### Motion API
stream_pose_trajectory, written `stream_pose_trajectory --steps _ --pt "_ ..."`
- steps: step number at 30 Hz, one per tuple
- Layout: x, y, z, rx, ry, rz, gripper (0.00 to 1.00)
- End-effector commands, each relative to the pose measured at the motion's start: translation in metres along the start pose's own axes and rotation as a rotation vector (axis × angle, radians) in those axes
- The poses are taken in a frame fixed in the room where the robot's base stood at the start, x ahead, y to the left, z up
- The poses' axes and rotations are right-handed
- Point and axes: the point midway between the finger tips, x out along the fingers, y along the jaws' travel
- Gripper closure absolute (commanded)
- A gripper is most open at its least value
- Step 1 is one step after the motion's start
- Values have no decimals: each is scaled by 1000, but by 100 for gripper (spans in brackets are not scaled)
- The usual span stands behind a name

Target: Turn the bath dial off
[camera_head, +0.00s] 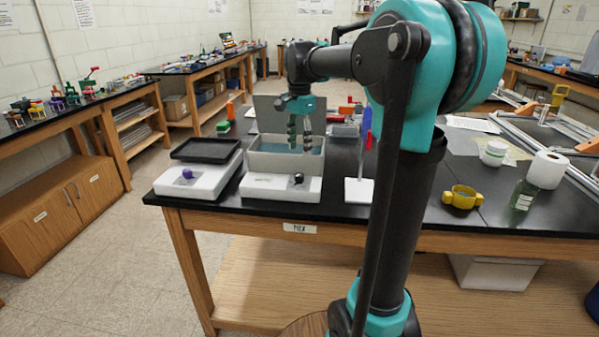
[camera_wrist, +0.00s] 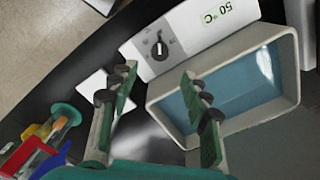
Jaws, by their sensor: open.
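The bath is a white box with a blue-watered basin (camera_wrist: 240,92) and a front panel in the wrist view; it also stands on the black table in the head view (camera_head: 262,190). Its dial (camera_wrist: 160,50) is a black round knob with a white pointer line. A green "50 °C" display (camera_wrist: 216,18) sits beside it on the panel. My gripper (camera_wrist: 160,75) is open and empty, its two green-padded fingers apart. In the head view my gripper (camera_head: 300,145) hangs above the basin, apart from the dial (camera_head: 298,178). I see no contact with the dial.
Left of the bath is a white device with a purple knob (camera_head: 187,173) and a black plate (camera_head: 206,150). A raised grey lid (camera_head: 280,112) stands behind the basin. A white stand (camera_head: 359,190) is to the right.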

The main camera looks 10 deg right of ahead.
Motion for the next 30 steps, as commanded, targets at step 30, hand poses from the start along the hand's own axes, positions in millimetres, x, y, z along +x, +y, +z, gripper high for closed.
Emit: stream_pose_trajectory --steps 30 --pt "94 0 0 0 -1 1 61"
